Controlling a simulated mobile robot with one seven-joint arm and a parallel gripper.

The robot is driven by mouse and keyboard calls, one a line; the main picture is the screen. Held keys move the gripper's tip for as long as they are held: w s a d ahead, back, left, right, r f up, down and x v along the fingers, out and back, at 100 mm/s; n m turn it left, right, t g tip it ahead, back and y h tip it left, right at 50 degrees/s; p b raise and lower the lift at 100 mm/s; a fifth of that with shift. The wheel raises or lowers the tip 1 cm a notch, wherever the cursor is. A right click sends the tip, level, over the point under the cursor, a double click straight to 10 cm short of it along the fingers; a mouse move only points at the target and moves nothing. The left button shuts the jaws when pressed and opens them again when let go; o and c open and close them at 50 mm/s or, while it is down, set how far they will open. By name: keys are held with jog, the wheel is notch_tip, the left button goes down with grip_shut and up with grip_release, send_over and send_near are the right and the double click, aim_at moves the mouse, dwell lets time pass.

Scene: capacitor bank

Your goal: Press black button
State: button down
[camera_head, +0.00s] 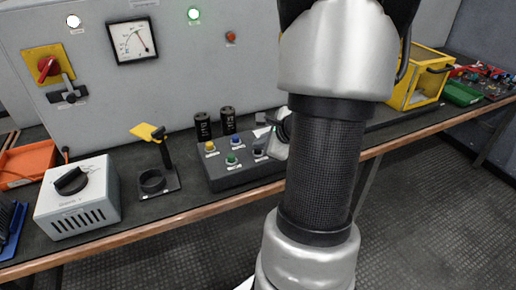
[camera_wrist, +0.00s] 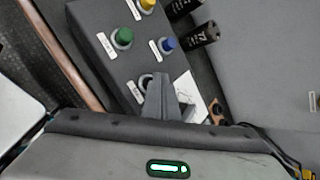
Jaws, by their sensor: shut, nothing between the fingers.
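The grey button box (camera_head: 231,180) stands on the bench left of my arm in the head view. It carries a yellow button (camera_head: 210,146), a blue button (camera_head: 236,142), a green button (camera_head: 231,159) and a dark button (camera_head: 258,152), which looks black. In the wrist view the green button (camera_wrist: 122,37) and blue button (camera_wrist: 167,44) show clearly. The black button (camera_wrist: 146,80) is mostly hidden behind my gripper (camera_wrist: 162,78). My gripper is shut and empty, with its tips over or beside that button. I cannot tell whether they touch.
Two black capacitors (camera_head: 203,126) stand behind the box. Left of it are a lever switch (camera_head: 158,180) and a white dial box (camera_head: 78,198). A grey panel (camera_head: 100,100) rises behind. A yellow-framed case (camera_head: 418,78) stands right of my arm. The bench's wooden edge (camera_head: 200,212) runs in front.

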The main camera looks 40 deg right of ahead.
jog(key=shift+f, duration=0.5)
jog(key=shift+r, duration=0.15)
dwell(0.4)
jog(key=shift+r+p, duration=0.8)
jog(key=shift+r, duration=0.45)
jog(key=shift+r, duration=0.1)
notch_tip(320, 180, up, 5)
jog(key=p, duration=0.4)
jog(key=shift+a, duration=0.1)
